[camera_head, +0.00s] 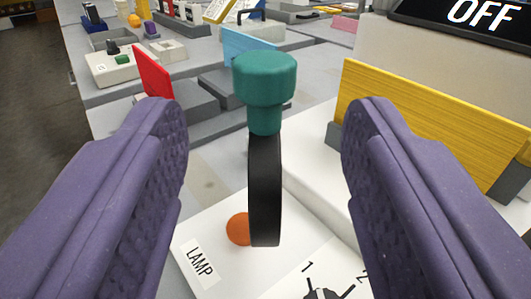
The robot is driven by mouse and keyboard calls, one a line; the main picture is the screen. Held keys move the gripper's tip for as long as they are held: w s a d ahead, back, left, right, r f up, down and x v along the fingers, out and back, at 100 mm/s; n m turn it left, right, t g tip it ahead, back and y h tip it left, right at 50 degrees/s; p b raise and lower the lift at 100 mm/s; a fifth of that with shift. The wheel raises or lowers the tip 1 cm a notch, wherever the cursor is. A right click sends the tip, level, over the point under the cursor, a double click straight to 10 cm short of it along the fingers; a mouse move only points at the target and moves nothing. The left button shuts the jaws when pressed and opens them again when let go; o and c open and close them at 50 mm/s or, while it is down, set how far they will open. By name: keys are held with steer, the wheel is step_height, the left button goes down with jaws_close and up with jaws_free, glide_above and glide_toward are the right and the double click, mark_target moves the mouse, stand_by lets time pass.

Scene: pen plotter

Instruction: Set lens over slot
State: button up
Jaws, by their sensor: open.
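The lens (265,188) appears to be the thin black upright disc, seen edge-on, with a teal knob (264,80) on top. It stands over a white panel between the two fingers of my gripper (262,130). The purple fingers are wide apart, with a gap on each side of the lens, and touch nothing. The panel carries a "LAMP" label (201,266), an orange round spot (239,229) partly behind the disc, and the marks 1 and 2. A dark fixture (328,292) is cut off at the bottom edge. I cannot tell which part is the slot.
A yellow upright plate (425,110) stands at the right, partly behind the right finger. A red plate (153,72) and a light blue plate (248,50) stand behind. A display reading OFF (480,14) is at upper right. Several small devices fill the back left.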

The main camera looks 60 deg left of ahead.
steer(key=shift+c, duration=0.5)
steer(key=shift+w+a+r, duration=0.1)
steer(key=shift+w+r, duration=0.05)
steer(key=c, duration=0.4)
steer(key=shift+w+a+r+m+h+p, duration=0.2)
steer(key=shift+w+a+r+h, duration=0.2)
steer(key=shift+r+h, duration=0.2)
steer(key=shift+w+a+r+m+h+p, duration=0.1)
steer(key=shift+w+a+r+h+p, duration=0.15)
steer(key=shift+a+r+h, duration=0.35)
jaws_close()
steer(key=s+a+r+g+h+p, duration=0.2)
steer(key=s+a+r+h, duration=0.55)
steer(key=s+h, duration=0.4)
steer(key=w+d+f+b, duration=0.1)
steer(key=w+f+b, duration=0.5)
steer(key=w+f, duration=0.2)
steer(key=shift+w+d+f+m, duration=0.3)
steer(key=shift+w+d+m, duration=0.1)
steer(key=shift+w, duration=0.7)
